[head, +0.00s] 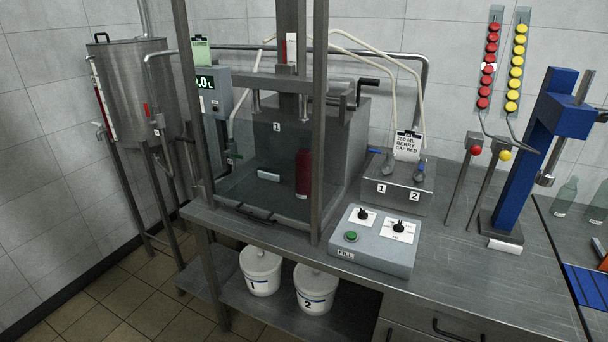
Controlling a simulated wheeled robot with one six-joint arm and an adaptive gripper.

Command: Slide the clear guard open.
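The clear guard (250,150) appears as a faintly tinted see-through pane across the front of the filling bay, between the grey metal posts. Its edges are hard to make out, and it seems to cover the opening. A dark red bottle (303,174) stands upright behind it, towards the right of the bay. A small label marked 1 (277,127) shows in the upper part of the bay. A small pale piece (268,176) shows lower down; I cannot tell whether it is on the pane or behind it. My gripper is not in view.
A grey control box (375,242) with a green button and two knobs stands on the bench in front right. A valve box (397,183) is behind it. A blue press (535,150) stands at right. Two white buckets (261,272) are on the lower shelf. A steel tank (130,90) stands at left.

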